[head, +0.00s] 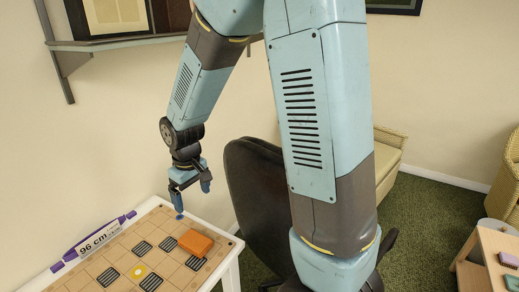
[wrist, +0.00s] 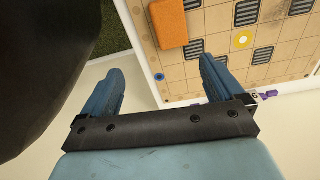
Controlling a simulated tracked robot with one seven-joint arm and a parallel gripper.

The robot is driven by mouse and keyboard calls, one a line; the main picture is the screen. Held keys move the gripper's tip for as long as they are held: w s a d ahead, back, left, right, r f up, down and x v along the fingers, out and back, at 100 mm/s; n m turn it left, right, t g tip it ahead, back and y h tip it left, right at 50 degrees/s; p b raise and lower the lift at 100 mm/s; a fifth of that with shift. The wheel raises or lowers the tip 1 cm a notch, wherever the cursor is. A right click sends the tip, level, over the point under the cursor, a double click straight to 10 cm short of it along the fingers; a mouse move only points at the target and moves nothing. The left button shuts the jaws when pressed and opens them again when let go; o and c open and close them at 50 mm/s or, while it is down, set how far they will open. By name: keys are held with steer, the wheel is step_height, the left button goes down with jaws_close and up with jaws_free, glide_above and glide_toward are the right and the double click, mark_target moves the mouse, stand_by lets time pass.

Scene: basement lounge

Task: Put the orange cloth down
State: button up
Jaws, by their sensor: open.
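The orange cloth (head: 196,242) lies as a folded block on the patterned board of the white table, near its right edge. It also shows in the wrist view (wrist: 168,22) at the top, beyond my fingertips. My gripper (head: 189,205) hangs above the table's back corner, behind the cloth and apart from it. In the wrist view the two blue fingers (wrist: 158,72) are spread wide with nothing between them.
The white table (head: 228,262) carries a board with dark striped squares and a yellow-ringed spot (head: 138,271). A purple strip marked 96 cm (head: 95,240) lies along its left side. A black chair (head: 258,205) stands close to the right. A wall shelf (head: 115,43) is above.

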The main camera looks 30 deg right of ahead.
steer(key=s+d+r+m+t, duration=0.2)
steer(key=s+d+r+m, duration=0.1)
steer(key=s+d+r, duration=0.4)
steer(key=s+d+r+m+t, duration=0.3)
steer(key=s+d+r, duration=0.4)
steer(key=s+r, duration=0.4)
step_height(320, 180, up, 3)
steer(key=shift+d+r, duration=0.15)
steer(key=shift+d, duration=0.1)
stand_by(0.5)
